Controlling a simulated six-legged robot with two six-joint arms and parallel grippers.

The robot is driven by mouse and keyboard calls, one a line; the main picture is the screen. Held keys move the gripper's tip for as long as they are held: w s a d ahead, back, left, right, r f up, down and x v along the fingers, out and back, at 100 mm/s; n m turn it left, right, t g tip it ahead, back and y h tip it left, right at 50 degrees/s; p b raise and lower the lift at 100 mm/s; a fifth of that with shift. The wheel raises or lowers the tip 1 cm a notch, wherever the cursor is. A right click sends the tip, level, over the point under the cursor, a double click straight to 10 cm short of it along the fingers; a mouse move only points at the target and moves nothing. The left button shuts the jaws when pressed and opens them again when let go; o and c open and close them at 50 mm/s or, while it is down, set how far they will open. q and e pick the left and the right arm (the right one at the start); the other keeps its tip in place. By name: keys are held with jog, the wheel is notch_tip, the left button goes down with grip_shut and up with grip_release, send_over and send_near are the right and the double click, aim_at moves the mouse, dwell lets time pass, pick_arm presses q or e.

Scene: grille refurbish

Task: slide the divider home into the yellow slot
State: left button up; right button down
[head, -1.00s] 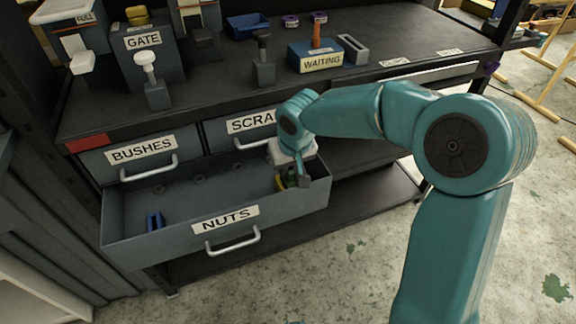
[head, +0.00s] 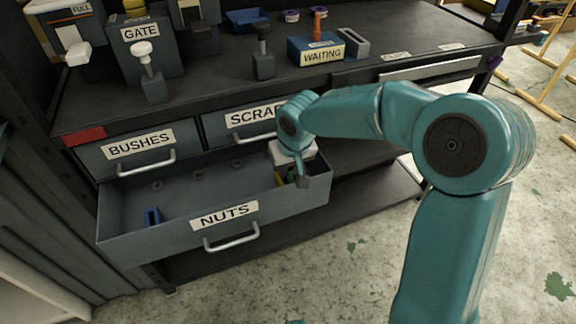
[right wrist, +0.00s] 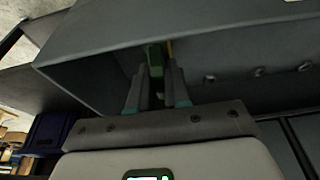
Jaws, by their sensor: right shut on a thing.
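The open drawer labelled NUTS (head: 150,236) holds a blue slot piece (head: 152,217) at its left. My right gripper (head: 301,182) reaches down into the drawer's right end. In the right wrist view, its two fingers (right wrist: 157,82) are closed on a green divider (right wrist: 154,58). A sliver of yellow (right wrist: 169,48), likely the yellow slot, shows right beside the divider's right edge; it also shows in the head view (head: 279,179). The divider's lower part is hidden, so I cannot tell whether it sits in the slot. My left gripper is out of view.
Shut drawers labelled BUSHES (head: 105,167) and SCRAP (head: 216,140) lie above. The bench top carries a GATE lever box (head: 150,60), a WAITING box (head: 315,51) and a blue tray (head: 244,21). The drawer's middle is clear.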

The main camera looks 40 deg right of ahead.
jog(key=shift+f+b, duration=1.15)
jog(key=shift+f, duration=0.2)
jog(key=c, duration=1)
grip_release()
jog(key=p+v, duration=0.5)
jog(key=v, duration=1.1)
jog(key=shift+r+p, duration=0.2)
jog(key=shift+p, duration=0.1)
jog(key=shift+s+f, duration=0.1)
jog(key=shift+s, duration=0.15)
